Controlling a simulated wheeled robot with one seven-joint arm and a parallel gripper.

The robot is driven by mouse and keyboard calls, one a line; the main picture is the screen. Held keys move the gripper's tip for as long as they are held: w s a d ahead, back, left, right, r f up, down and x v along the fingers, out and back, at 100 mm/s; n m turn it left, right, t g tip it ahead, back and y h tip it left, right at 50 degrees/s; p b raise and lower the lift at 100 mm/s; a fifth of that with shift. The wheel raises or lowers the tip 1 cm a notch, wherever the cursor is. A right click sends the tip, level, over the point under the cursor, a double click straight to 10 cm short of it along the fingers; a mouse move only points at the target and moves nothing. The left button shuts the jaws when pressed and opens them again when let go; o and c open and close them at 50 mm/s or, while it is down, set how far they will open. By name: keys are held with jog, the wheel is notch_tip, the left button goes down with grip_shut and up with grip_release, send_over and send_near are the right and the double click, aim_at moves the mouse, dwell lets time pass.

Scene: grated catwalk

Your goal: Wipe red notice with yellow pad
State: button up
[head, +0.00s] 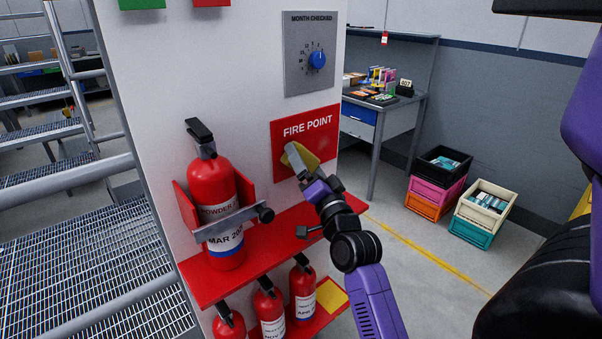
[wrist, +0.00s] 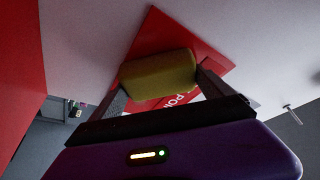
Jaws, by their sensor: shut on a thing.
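The red notice (head: 318,128) reads "FIRE POINT" in white and is fixed on the white panel, below the dial plate. My gripper (head: 299,168) is shut on the yellow pad (head: 305,154), which lies over the lower left part of the notice. In the wrist view, the pad (wrist: 158,76) sits between the two fingers of my gripper (wrist: 160,88). The red notice (wrist: 160,32) shows behind it, with part of its lettering visible. The pad hides part of the notice. I cannot tell whether the pad is touching its face.
A red shelf (head: 262,252) juts out below the notice. A large fire extinguisher (head: 212,190) stands on it at left, in a bracket. Several small extinguishers (head: 302,290) stand on a lower shelf with a yellow square (head: 332,296). Stacked crates (head: 436,195) and a workbench (head: 384,117) are at right.

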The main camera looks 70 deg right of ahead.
aim_at(333, 140)
jog(key=shift+s+d+f+b, duration=0.1)
jog(key=shift+s+d+b, duration=0.2)
jog(key=shift+d+b, duration=0.35)
jog(key=shift+s+d+f+b, duration=0.1)
jog(key=shift+s+d+b, duration=0.3)
jog(key=shift+b, duration=0.4)
jog(key=shift+s+d+r+b, duration=0.1)
jog(key=shift+s+d+b, duration=0.05)
jog(key=shift+d+b, duration=0.15)
jog(key=shift+s+d+r+b, duration=0.1)
jog(key=shift+d+b, duration=0.1)
jog(key=shift+d, duration=0.2)
jog(key=shift+s+d+f+b, duration=0.15)
jog(key=shift+s+d+b, duration=0.3)
jog(key=shift+d+b, duration=0.3)
jog(key=shift+s+d+b, duration=0.45)
jog(key=shift+s+d, duration=0.1)
jog(key=shift+d, duration=0.25)
jog(key=shift+s+d+b, duration=0.4)
jog(key=shift+s+d, duration=0.1)
jog(key=shift+d, duration=0.35)
jog(key=shift+s+d+b, duration=0.45)
jog(key=shift+s+d, duration=0.1)
jog(key=shift+d, duration=0.25)
jog(key=shift+w, duration=0.1)
